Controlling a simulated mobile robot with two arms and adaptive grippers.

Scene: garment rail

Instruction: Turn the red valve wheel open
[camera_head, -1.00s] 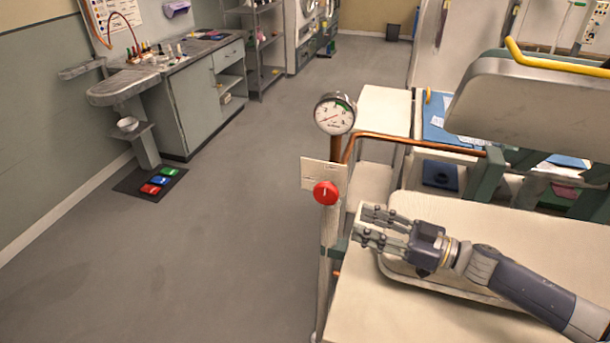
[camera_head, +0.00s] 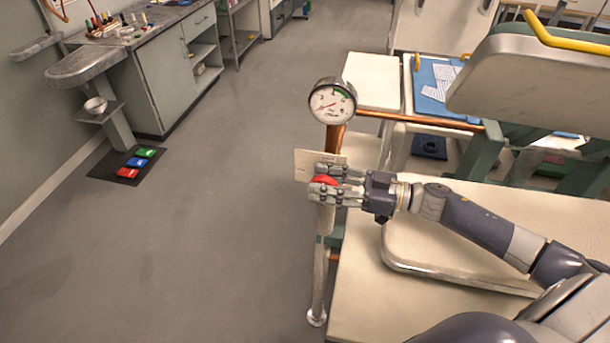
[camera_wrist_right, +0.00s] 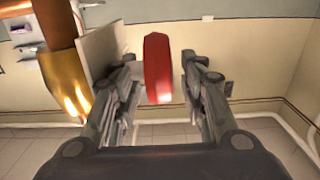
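The red valve wheel (camera_head: 327,180) is on the upright pipe by the pale plate, partly hidden by my right gripper (camera_head: 324,183). In the right wrist view the wheel (camera_wrist_right: 158,68) is seen edge-on between my right gripper's two fingers. A gap shows on each side of it, so the gripper is open around the wheel and not closed on it. A round pressure gauge (camera_head: 332,102) sits above the wheel; its needle is outside the green band. My left gripper is not in view.
The pale plate (camera_head: 306,163) stands close behind the fingers. A copper pipe (camera_head: 420,119) runs right from below the gauge. A cream table (camera_head: 362,310) lies below my right arm. The floor to the left is open, with coloured pedals (camera_head: 128,173) farther off.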

